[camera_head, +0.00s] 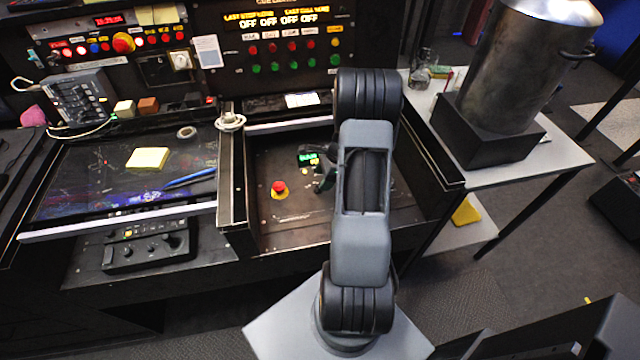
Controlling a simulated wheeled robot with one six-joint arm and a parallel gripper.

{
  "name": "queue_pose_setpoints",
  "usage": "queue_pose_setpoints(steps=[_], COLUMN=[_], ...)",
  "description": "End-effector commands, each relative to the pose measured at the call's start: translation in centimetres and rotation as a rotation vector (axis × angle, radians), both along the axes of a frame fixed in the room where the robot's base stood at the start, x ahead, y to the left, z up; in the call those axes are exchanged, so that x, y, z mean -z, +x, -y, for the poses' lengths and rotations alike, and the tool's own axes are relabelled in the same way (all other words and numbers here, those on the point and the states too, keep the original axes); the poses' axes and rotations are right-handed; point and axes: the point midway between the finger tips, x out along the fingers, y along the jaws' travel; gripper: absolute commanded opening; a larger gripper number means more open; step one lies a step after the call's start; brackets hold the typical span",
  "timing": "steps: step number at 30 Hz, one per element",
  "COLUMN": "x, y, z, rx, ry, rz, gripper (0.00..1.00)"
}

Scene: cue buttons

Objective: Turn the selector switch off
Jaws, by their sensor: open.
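My gripper (325,178) is low over the recessed black panel (290,225), mostly hidden behind my own arm. It is open, and nothing shows between its fingers. A small unit with a green lit display (308,159) is just left of and behind it. A red button on a yellow base (279,189) stands on the panel to the left, apart from the gripper. I cannot pick out the selector switch with certainty; it may be hidden by my arm or gripper. Its position cannot be told.
Upright panels with lit buttons (292,50) stand behind. A raised black divider (232,180) borders the recess on the left, beside a dark screen (120,185) with a yellow note (148,158).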

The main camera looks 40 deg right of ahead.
Motion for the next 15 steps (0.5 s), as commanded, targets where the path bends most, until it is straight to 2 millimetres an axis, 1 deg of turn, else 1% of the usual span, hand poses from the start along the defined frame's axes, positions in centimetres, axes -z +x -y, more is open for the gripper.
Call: queue_pose_setpoints(steps=[1, 6, 10, 15], x=[0.8, 2.4, 3.0, 3.2], y=[0.1, 0.4, 0.5, 0.6], z=[-0.3, -0.9, -1.1, -1.2], rx=[-0.002, -0.001, -0.002, -0.002], ry=[0.001, 0.001, -0.001, -0.001], rz=[-0.003, -0.002, -0.001, 0.0], gripper=[0.64, 0.64, 0.64, 0.64])
